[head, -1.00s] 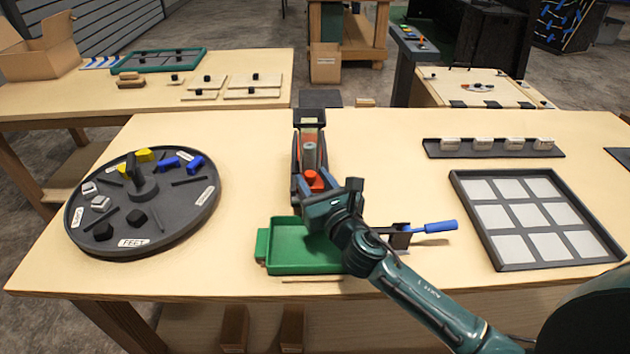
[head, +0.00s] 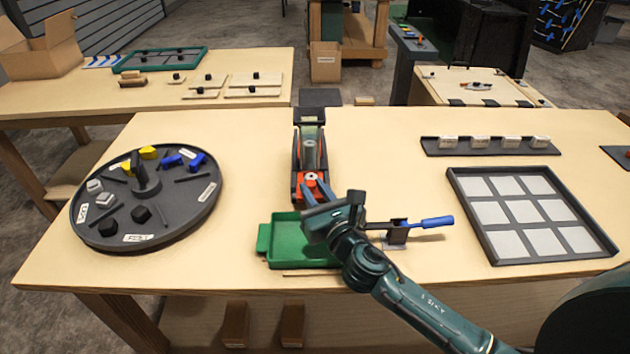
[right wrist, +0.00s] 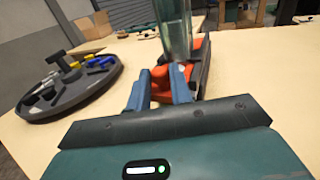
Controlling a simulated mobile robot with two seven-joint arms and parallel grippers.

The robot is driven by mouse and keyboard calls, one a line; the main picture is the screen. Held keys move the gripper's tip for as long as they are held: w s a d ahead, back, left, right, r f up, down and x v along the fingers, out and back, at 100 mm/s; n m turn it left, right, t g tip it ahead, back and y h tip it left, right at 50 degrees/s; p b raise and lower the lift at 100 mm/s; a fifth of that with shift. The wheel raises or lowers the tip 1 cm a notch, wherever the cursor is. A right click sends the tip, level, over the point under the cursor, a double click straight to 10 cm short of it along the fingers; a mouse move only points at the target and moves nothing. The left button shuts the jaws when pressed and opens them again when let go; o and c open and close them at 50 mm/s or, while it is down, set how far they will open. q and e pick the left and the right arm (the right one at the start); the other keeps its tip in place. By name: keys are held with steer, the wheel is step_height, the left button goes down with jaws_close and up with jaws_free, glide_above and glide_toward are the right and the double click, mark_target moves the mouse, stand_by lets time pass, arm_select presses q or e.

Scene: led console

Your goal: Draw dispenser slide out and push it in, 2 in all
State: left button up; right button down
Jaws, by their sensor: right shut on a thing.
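The dispenser (head: 297,160) stands upright on the table, with a clear tube (head: 311,140) above an orange-red base. Its orange-red slide (head: 312,179) is at the near end; it also shows in the right wrist view (right wrist: 160,76). My right gripper (head: 316,186) is shut on the slide, with a blue finger on each side; its fingers (right wrist: 158,88) also show in the right wrist view. How far out the slide stands is hard to tell. A green tray (head: 290,262) lies in front of the dispenser, partly hidden by my right gripper. My left gripper is not in view.
A round dark tray (head: 180,215) with coloured pieces stands at the left. A blue-handled tool (head: 437,222) rests in a dark holder (head: 397,234) right of my wrist. A framed grid (head: 530,212) and a rack of white blocks (head: 490,148) are at the right.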

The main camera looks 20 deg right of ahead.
steer(key=s, duration=0.2)
steer(key=s+a, duration=0.1)
steer(key=s, duration=0.3)
steer(key=shift+s+a+p, duration=0.15)
steer(key=shift+a+p, duration=0.15)
steer(key=shift+a, duration=0.1)
steer(key=shift+s+f, duration=0.1)
steer(key=shift+s, duration=0.15)
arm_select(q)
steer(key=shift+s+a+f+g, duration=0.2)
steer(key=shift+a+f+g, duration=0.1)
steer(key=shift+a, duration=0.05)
arm_select(e)
steer(key=shift+a, duration=0.15)
steer(key=shift+s+f, duration=0.1)
steer(key=c, duration=1.6)
jaws_free()
steer(key=shift+o, duration=0.8)
steer(key=shift+s, duration=0.15)
steer(key=shift+o, duration=0.9)
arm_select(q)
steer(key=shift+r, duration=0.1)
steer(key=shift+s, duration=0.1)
